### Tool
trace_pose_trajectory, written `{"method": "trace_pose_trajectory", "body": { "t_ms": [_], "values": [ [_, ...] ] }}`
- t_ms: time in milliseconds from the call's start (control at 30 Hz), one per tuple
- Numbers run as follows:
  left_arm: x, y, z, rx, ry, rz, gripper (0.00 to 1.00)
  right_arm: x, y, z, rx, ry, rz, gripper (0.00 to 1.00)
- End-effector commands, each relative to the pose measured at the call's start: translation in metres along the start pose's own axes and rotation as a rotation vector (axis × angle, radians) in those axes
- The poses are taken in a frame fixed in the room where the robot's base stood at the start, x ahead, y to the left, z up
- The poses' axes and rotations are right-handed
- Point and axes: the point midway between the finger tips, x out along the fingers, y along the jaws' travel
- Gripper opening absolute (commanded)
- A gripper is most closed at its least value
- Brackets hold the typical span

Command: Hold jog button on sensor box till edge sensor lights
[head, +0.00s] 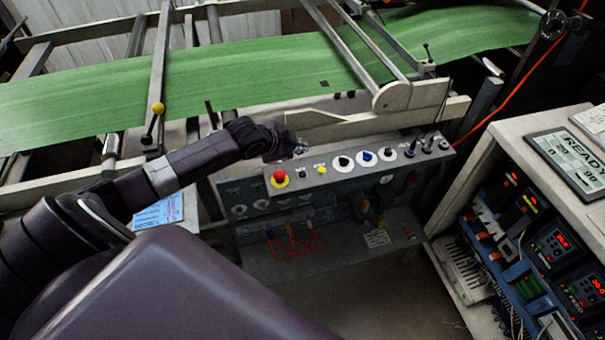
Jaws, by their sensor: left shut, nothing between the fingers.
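A long grey control box (345,181) stands below the green web, with a red mushroom button (279,178) on a yellow base at its left end. A small pale button (301,174), a yellow button (321,169) and several round knobs follow to the right; I cannot read which is the jog button. My left gripper (298,148) is shut and empty, just above the box's left part, behind the pale button in the picture. I see no contact with a button. I cannot identify the edge sensor or a lit lamp on it. My right gripper is out of view.
The green web (230,75) runs across the machine frame behind the box. A cabinet (515,140) with a READY display (575,160) and lit red readouts stands at the right. Red leads hang below the box. An orange cable runs at upper right.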

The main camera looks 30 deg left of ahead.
Motion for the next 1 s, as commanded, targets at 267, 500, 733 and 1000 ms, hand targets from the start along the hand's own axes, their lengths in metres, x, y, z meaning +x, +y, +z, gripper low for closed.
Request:
{"method": "trace_pose_trajectory", "body": {
  "t_ms": [267, 500, 733, 1000],
  "values": [
    [0.012, 0.009, 0.009, 0.000, 0.000, 0.001, 0.00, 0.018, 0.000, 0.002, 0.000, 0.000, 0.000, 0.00],
    [0.030, 0.023, 0.022, 0.000, 0.001, 0.001, 0.00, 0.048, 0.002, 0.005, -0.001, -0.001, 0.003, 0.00],
    [0.048, 0.036, 0.035, 0.000, 0.000, 0.001, 0.00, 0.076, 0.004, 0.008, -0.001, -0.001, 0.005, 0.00],
    [0.061, 0.045, 0.044, -0.001, -0.001, 0.001, 0.00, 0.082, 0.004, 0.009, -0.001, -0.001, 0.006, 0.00]
  ]
}}
